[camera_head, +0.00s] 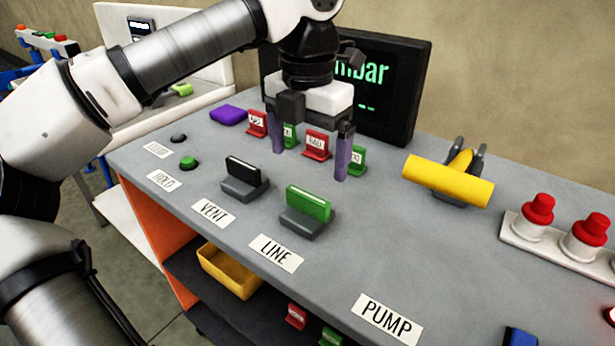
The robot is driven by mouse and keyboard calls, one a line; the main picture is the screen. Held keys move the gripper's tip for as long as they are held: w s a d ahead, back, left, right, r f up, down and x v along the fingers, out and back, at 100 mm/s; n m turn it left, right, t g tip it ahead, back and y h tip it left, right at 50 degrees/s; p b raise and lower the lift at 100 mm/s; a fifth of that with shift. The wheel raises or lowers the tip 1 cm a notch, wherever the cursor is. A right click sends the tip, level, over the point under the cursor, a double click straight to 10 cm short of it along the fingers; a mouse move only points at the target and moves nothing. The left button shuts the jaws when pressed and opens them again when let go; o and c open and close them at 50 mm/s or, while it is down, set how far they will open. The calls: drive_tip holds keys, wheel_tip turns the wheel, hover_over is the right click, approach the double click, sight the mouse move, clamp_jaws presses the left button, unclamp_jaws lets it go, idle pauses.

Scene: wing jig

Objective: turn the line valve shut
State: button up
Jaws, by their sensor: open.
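The line valve is a green handle (309,203) on a dark grey base (306,222), behind the "LINE" label (276,253) on the grey bench top. The handle lies about left to right across its base. My gripper (311,160) is above the bench behind the valve, fingers pointing down and wide apart. Nothing shows between the fingertips except red and green tags behind them. My gripper is apart from the valve handle.
The black-handled vent valve (245,172) stands left of the line valve. A yellow pump lever (448,181) stands right, with red knobs (538,209) beyond it. A monitor (396,85) and small tags (317,145) stand behind. Bench between line valve and pump lever is clear.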

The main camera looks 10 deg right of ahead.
wheel_tip(320, 180, up, 6)
drive_tip(key=shift+f, duration=0.1)
idle(0.4)
